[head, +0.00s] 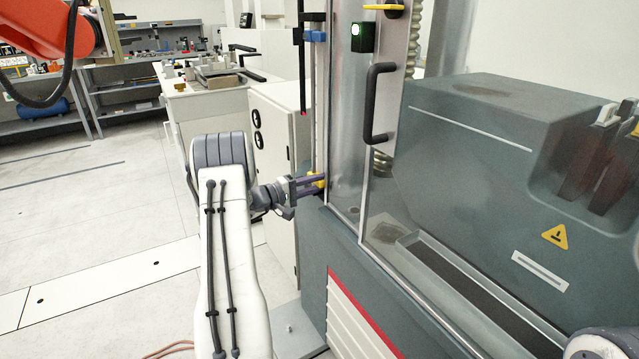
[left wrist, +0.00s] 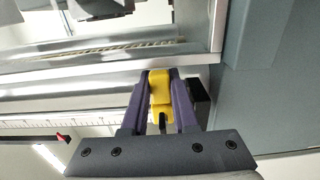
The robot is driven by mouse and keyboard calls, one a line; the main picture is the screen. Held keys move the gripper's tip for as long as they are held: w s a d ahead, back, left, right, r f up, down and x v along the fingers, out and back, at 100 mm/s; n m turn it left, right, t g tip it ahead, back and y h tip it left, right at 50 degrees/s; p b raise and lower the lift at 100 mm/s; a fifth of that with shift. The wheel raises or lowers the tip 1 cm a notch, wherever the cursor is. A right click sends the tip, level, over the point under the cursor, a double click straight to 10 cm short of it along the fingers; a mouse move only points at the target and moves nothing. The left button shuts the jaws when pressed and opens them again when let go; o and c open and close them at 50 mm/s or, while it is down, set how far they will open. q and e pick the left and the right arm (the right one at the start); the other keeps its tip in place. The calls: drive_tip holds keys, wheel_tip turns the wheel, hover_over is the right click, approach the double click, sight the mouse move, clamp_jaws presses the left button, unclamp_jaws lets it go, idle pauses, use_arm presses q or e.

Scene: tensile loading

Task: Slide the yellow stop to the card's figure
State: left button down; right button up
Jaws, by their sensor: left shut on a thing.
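The yellow stop (head: 319,181) sits low on the upright rail (head: 318,110) at the machine's left edge. My left gripper (head: 312,185) reaches it from the left and is shut on it. In the left wrist view the yellow stop (left wrist: 160,92) is between the two purple fingers of my left gripper (left wrist: 161,84). A ruled scale (left wrist: 70,121) runs beside the rail there; its figures are too small to read. A blue piece (head: 315,36) sits high on the rail. I cannot make out the card. My right gripper is not in view.
The machine's clear door with a black handle (head: 376,103) stands right of the rail. A white cabinet (head: 275,140) is behind my left gripper. An orange robot arm (head: 50,25) hangs at the upper left. The floor at left is clear.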

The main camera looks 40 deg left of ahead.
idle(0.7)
use_arm(q)
wheel_tip(320, 180, up, 4)
drive_tip(key=shift+r, duration=0.15)
drive_tip(key=c, duration=0.7)
unclamp_jaws()
drive_tip(key=v, duration=1)
drive_tip(key=shift+s, duration=0.25)
